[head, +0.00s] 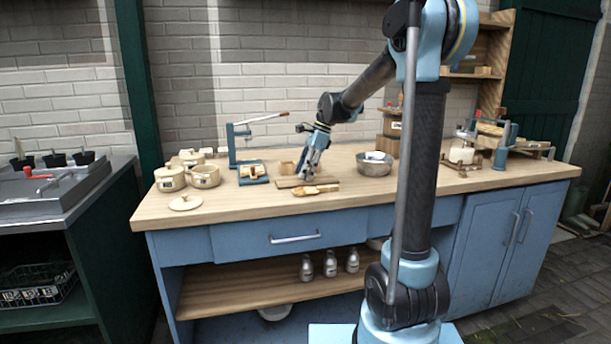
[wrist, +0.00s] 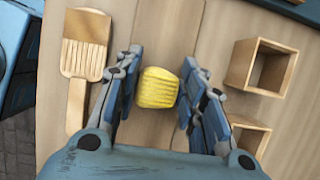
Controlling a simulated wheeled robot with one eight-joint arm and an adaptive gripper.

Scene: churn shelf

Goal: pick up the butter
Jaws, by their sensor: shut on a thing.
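The butter (wrist: 157,88) is a small ridged yellow block between the fingers of my gripper (wrist: 160,80) in the wrist view. My gripper is shut on it. I cannot tell whether the butter touches the board.
A grooved wooden paddle (wrist: 84,50) lies left of my gripper in the wrist view. Two open wooden boxes stand to the right, the larger one (wrist: 262,66) farther up. A metal bowl (head: 374,164) and crocks (head: 205,176) stand on the worktop (head: 240,207).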

